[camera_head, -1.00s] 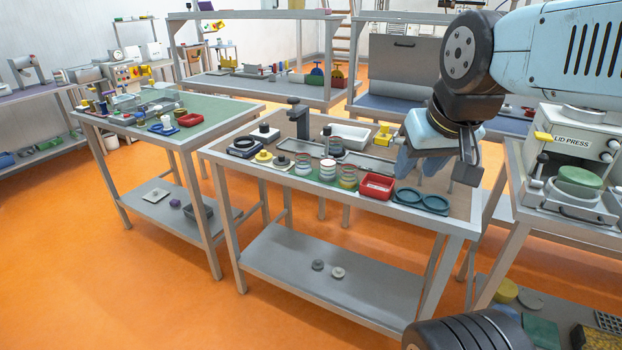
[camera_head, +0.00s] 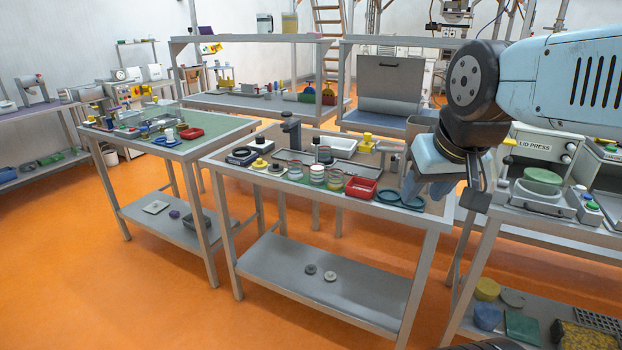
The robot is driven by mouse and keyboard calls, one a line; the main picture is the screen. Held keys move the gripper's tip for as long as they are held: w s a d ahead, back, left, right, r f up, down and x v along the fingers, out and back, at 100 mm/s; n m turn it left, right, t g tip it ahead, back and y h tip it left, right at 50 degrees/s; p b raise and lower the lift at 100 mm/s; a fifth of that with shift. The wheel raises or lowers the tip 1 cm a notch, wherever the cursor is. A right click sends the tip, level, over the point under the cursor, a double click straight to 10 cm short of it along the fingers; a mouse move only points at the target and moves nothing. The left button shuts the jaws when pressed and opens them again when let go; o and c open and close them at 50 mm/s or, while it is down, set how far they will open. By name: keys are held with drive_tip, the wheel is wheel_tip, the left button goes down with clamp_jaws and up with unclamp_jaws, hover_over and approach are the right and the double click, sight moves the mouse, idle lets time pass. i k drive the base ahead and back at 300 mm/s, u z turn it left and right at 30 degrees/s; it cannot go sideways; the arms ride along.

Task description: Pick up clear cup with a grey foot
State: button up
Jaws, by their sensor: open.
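Small clear cups stand in a short row near the front of the middle table (camera_head: 330,214): a left one (camera_head: 295,172), a middle one with a white band (camera_head: 317,175) and a right one with a yellowish lower part (camera_head: 335,180). They are too small for me to tell surely which has the grey foot; the left one looks greyish low down. My gripper (camera_head: 441,194) is open and empty, over the right end of this table. It is to the right of the cups and well apart from them.
A red tray (camera_head: 361,188) and blue-grey rings (camera_head: 399,200) lie between the cups and my gripper. A dark post (camera_head: 291,132) and white tray (camera_head: 337,146) are behind. A lid press (camera_head: 540,165) stands right. Orange floor is free in front.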

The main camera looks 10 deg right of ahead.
sight(317, 174)
drive_tip(key=z, duration=0.1)
drive_tip(key=i, duration=0.9)
drive_tip(key=u, duration=0.1)
